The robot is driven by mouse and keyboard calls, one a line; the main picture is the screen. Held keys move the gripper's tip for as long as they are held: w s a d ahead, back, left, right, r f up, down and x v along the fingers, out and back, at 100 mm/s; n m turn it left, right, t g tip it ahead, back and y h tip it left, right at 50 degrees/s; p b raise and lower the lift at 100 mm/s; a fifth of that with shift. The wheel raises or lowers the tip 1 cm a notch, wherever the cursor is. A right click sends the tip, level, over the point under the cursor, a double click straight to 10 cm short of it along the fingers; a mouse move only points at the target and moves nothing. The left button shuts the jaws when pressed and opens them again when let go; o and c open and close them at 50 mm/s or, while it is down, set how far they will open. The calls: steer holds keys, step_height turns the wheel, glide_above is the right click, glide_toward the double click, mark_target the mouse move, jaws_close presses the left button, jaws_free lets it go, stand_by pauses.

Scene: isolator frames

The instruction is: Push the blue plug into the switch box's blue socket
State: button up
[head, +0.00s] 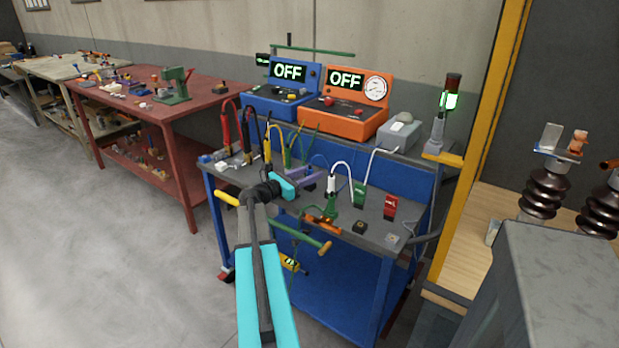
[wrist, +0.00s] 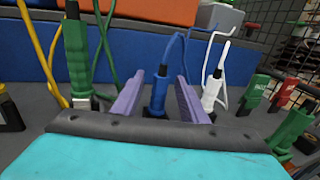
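The blue plug (wrist: 157,95) stands upright on the cart top in the wrist view, with a blue cable rising from its top. My gripper (wrist: 160,75) has its two purple fingers on either side of the plug, with a narrow gap showing on each side, so it looks open around it. In the head view my gripper (head: 303,178) is low over the cart top, and the plug is hard to make out there. A grey box (head: 399,131) with a white top piece stands at the cart's back right; it may be the switch box. I cannot make out a blue socket.
A green plug (wrist: 78,60) stands left of my fingers and a white plug (wrist: 211,95) close on the right. Green (head: 360,195) and red (head: 390,206) blocks stand farther right on the cart. Blue (head: 283,90) and orange (head: 345,105) instruments reading OFF stand behind.

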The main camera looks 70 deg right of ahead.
steer(key=shift+c, duration=0.4)
jaws_close()
steer(key=shift+r, duration=1.7)
steer(key=a+r+b, duration=0.1)
steer(key=a, duration=1.5)
steer(key=shift+s+r, duration=0.2)
steer(key=shift+r, duration=0.1)
steer(key=shift+w, duration=0.1)
